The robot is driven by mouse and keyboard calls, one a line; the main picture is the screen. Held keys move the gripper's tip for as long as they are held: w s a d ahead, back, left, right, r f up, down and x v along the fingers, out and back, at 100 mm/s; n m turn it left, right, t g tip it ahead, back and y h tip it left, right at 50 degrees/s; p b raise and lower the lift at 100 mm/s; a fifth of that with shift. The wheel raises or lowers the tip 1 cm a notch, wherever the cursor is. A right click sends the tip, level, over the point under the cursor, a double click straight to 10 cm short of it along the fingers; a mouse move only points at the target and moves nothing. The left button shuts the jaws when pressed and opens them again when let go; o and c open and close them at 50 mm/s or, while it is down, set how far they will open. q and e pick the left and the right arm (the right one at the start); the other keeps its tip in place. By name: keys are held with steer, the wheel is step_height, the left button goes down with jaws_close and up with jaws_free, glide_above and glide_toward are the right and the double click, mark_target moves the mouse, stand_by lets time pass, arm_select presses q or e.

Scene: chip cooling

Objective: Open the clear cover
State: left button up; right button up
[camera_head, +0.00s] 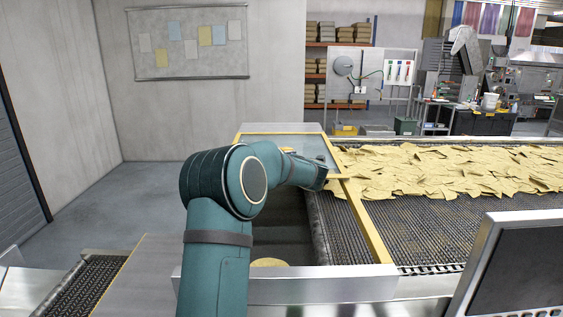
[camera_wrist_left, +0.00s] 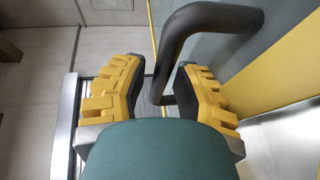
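The clear cover (camera_head: 309,145) is a see-through panel with a yellow frame, beside the chip conveyor in the head view. Its black bent bar handle (camera_wrist_left: 178,58) shows in the left wrist view, next to a yellow frame strip. My left gripper (camera_wrist_left: 160,92) is open, with one yellow finger on each side of the handle's lower end. I see gaps between the pads and the bar. In the head view my left gripper (camera_head: 336,179) is small at the end of my teal arm, by the yellow frame. My arm hides part of the cover. My right gripper is not in view.
Chips (camera_head: 430,168) cover the far part of the dark mesh conveyor (camera_head: 425,225). A metal rail (camera_head: 310,289) crosses in front, with a single chip (camera_head: 269,262) just behind it. A dark screen (camera_head: 520,270) stands at lower right. Open floor (camera_head: 110,205) lies to the left.

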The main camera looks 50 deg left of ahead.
arm_select(q)
steer(key=v, duration=1.2)
stand_by(0.6)
